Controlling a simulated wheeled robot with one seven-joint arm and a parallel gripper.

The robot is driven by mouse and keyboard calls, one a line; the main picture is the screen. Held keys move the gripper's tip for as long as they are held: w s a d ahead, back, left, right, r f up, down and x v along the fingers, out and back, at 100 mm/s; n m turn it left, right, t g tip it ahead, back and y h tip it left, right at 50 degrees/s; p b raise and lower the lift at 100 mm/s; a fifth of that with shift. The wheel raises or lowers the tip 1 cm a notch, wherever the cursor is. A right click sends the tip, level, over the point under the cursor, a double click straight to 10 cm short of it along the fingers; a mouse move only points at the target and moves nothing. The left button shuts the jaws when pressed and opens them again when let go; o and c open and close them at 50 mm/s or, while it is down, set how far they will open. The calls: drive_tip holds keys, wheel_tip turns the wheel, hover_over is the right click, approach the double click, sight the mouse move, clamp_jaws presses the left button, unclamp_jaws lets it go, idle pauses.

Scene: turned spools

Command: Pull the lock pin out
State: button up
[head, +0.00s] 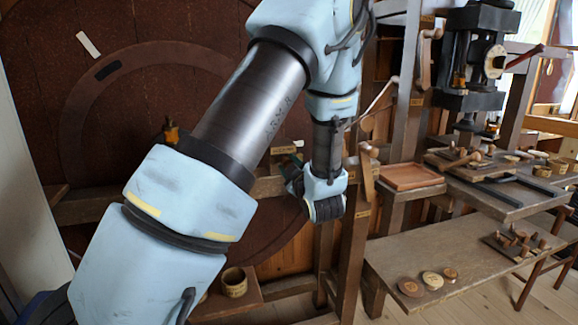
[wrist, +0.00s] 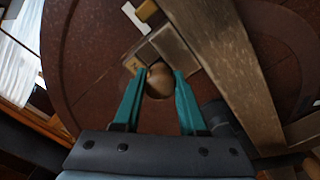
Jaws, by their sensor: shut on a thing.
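In the wrist view the lock pin shows as a round wooden knob (wrist: 159,82) in front of a wooden block (wrist: 172,48) with a small brass-coloured plate. My gripper (wrist: 159,76) has its two teal fingers closed on the knob, one on each side. The pin's shaft is hidden behind the knob, so I cannot tell how deep it sits. In the head view my gripper (head: 295,180) is beside the wooden post at the right of the big dark red wheel (head: 140,110). My own wrist hides the pin there.
A wooden beam (wrist: 228,65) runs close right of my fingers in the wrist view. In the head view a bench (head: 430,270) with round discs stands lower right, and a shallow tray (head: 410,177) sits right of the post. A dark press (head: 475,60) stands behind.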

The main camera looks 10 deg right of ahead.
clamp_jaws()
idle(0.7)
drive_tip(key=s, duration=0.1)
drive_tip(key=s+b, duration=0.1)
drive_tip(key=s, duration=0.1)
drive_tip(key=shift+s+d+f+b, duration=0.15)
drive_tip(key=shift+d+b, duration=0.1)
drive_tip(key=shift+b, duration=0.15)
drive_tip(key=o, duration=1)
unclamp_jaws()
drive_tip(key=shift+s, duration=0.1)
